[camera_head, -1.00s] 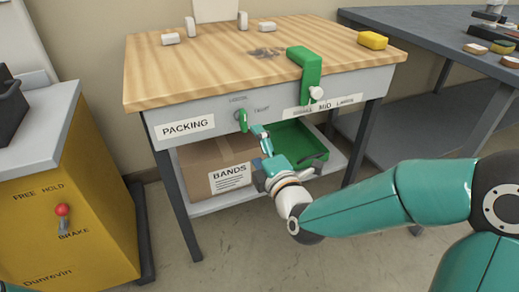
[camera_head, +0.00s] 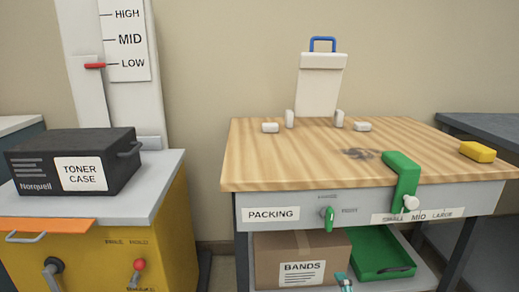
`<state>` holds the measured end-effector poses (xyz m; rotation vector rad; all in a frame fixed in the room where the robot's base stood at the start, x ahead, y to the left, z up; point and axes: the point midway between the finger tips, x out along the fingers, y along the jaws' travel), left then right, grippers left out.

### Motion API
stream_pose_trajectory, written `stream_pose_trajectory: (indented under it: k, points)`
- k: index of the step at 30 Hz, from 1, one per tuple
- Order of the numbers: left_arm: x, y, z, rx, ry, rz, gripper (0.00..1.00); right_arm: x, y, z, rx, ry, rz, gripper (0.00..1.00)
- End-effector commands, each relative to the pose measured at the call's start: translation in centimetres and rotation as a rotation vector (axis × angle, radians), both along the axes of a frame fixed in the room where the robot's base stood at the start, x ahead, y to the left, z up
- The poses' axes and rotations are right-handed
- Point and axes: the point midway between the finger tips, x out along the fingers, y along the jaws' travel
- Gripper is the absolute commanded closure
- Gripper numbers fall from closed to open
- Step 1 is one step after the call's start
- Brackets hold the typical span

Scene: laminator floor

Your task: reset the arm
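Only a small teal tip of my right gripper (camera_head: 343,281) shows at the bottom edge, in front of the lower right corner of the cardboard box marked BANDS (camera_head: 300,258). The rest of my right arm is out of the picture. I cannot tell whether the gripper is open or shut. It is below and apart from the green knob (camera_head: 328,217) on the front of the packing table (camera_head: 290,180). The knob points upright. My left gripper is not in view.
A green clamp-like block (camera_head: 402,180) hangs over the table's front edge. A green tray (camera_head: 378,255) sits beside the box on the lower shelf. A yellow block (camera_head: 477,151) and several white pieces lie on top. A black toner case (camera_head: 75,162) stands on the yellow cabinet (camera_head: 165,235).

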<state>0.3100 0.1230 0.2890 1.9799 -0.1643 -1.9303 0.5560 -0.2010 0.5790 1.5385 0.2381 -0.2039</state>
Motion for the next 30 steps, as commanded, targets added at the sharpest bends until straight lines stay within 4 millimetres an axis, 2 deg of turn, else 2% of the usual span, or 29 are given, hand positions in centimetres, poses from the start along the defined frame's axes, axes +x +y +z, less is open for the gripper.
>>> stream_pose_trajectory:
  k: [1,4,6,8,9,12,15,19,24,28,29,30]
  points:
    - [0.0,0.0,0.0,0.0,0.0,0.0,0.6,-0.8,0.2,-4.2,0.032,0.1,0.002,0.08]
    - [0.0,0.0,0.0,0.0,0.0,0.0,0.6,-3.3,1.0,-11.4,0.175,0.299,-0.025,0.08]
    - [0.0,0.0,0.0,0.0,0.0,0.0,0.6,-5.8,1.8,-16.1,0.317,0.451,-0.075,0.08]
    - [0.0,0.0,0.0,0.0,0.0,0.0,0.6,-8.5,2.7,-19.8,0.452,0.587,-0.141,0.08]
    - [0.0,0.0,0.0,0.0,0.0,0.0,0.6,-10.5,3.3,-22.0,0.55,0.679,-0.203,0.08]
    - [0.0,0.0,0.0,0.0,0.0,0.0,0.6,-15.1,4.8,-26.0,0.772,0.882,-0.385,0.08]
    - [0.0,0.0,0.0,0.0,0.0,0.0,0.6,-18.9,6.1,-28.1,0.954,1.034,-0.592,0.08]
    - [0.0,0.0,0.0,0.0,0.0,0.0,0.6,-21.9,7.1,-28.9,1.122,1.145,-0.842,0.08]
    - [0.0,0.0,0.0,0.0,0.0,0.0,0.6,-23.9,7.6,-28.9,1.276,1.195,-1.124,0.08]
    - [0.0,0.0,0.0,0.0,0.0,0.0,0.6,-24.8,7.8,-28.9,1.377,1.188,-1.325,0.08]
    - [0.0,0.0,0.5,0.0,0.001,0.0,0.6,-24.7,7.8,-28.4,1.399,1.178,-1.357,0.08]
    - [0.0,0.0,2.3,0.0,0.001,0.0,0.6,-24.7,7.8,-26.6,1.394,1.179,-1.348,0.08]
